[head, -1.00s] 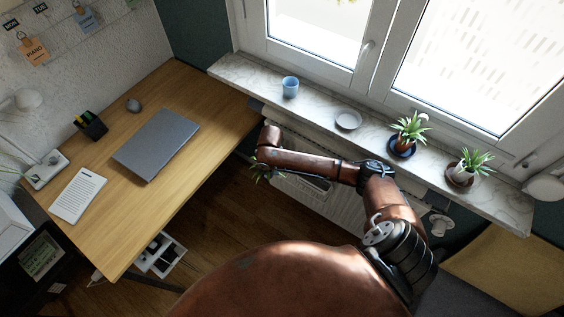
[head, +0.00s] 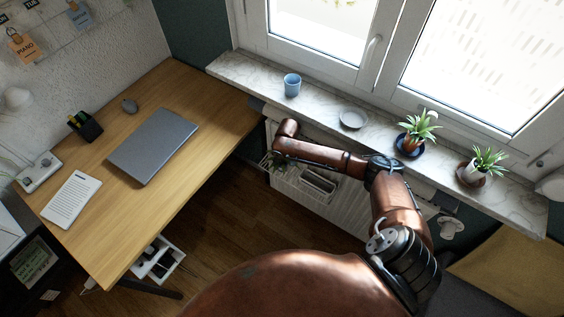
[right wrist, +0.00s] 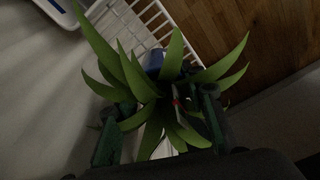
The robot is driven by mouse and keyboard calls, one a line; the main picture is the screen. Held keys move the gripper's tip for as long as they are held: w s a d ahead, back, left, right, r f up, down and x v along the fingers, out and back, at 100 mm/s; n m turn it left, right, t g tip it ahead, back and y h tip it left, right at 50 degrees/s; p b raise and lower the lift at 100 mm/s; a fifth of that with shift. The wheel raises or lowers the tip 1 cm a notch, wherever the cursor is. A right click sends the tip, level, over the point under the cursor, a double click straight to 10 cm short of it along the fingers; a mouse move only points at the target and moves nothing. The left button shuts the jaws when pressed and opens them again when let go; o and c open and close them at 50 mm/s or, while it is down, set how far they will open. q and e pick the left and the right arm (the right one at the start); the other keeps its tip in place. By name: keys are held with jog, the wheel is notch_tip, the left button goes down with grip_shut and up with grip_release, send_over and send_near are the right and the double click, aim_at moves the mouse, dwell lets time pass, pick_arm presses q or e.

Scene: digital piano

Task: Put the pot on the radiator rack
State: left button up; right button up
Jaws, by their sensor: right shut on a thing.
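My right gripper (right wrist: 160,125) is shut on a potted plant with long green leaves (right wrist: 135,75). A small blue patch, apparently the pot (right wrist: 154,63), shows between the leaves; the rest is hidden. A white wire rack (right wrist: 150,18) lies just beyond and beneath the plant in the right wrist view. I cannot tell whether the pot touches it. In the head view my right gripper (head: 276,161) is low beside the white radiator (head: 345,200), with leaves hardly visible around it. My left gripper is not in view.
The marble windowsill (head: 325,107) above holds a blue cup (head: 292,84), an empty saucer (head: 353,119) and two potted plants (head: 412,143) (head: 474,172). A wooden desk (head: 100,220) with a closed laptop (head: 153,144) stands at the left. A grey-and-white holder (head: 319,183) is at the radiator.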

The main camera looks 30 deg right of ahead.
aim_at(284, 163)
jog(key=shift+w+d+f, duration=0.15)
jog(key=shift+d+f, duration=0.05)
jog(key=shift+f, duration=0.1)
jog(key=shift+r, duration=0.15)
jog(key=o, duration=1.4)
jog(key=shift+f, duration=0.2)
jog(key=shift+c, duration=0.2)
jog(key=r+p, duration=0.1)
jog(key=r, duration=0.4)
jog(key=s+r+p, duration=0.1)
jog(key=r, duration=0.2)
jog(key=shift+s+p, duration=0.1)
jog(key=shift+p, duration=0.2)
jog(key=shift+f, duration=0.1)
